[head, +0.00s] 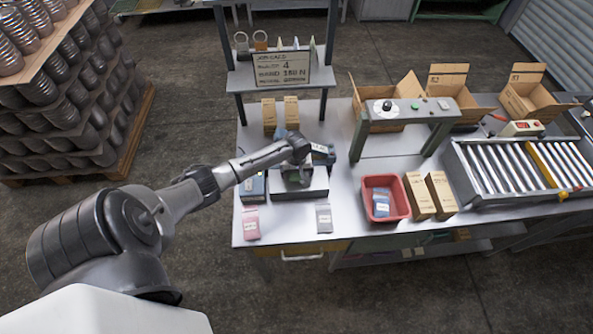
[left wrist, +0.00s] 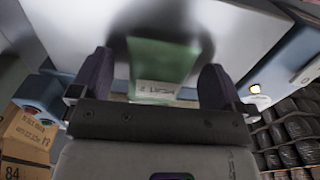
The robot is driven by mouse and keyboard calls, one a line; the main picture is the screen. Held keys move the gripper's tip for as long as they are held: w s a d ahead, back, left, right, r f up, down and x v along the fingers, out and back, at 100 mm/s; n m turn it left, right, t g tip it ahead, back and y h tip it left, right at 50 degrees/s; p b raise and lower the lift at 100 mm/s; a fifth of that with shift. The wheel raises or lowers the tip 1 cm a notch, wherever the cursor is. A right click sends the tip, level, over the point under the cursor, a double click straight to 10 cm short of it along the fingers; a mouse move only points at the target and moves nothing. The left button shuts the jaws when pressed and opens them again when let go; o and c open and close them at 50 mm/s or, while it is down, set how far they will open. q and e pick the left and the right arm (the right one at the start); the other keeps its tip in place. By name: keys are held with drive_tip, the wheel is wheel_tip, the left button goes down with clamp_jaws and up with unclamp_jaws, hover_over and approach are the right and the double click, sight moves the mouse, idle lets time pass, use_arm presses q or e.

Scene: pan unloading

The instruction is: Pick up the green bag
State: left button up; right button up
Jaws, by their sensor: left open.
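The green bag (left wrist: 163,62) with a white label shows in the left wrist view, between the two dark fingers of my left gripper (left wrist: 157,75). The fingers are open, with a gap visible on each side of the bag. In the head view my left gripper (head: 297,175) points down over the grey pan (head: 312,191) of a scale on the table. There the gripper mostly hides the bag. My right gripper is not in view.
A pink bag (head: 251,222) and a grey bag (head: 324,218) lie near the front edge of the table. A red bin (head: 401,211) holds a blue bag. Brown cartons (head: 441,193), a grey gantry (head: 410,112) and a roller conveyor (head: 510,167) stand right.

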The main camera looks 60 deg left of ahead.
use_arm(q)
drive_tip(key=c, duration=1.1)
drive_tip(key=shift+o, duration=0.2)
drive_tip(key=shift+r, duration=0.1)
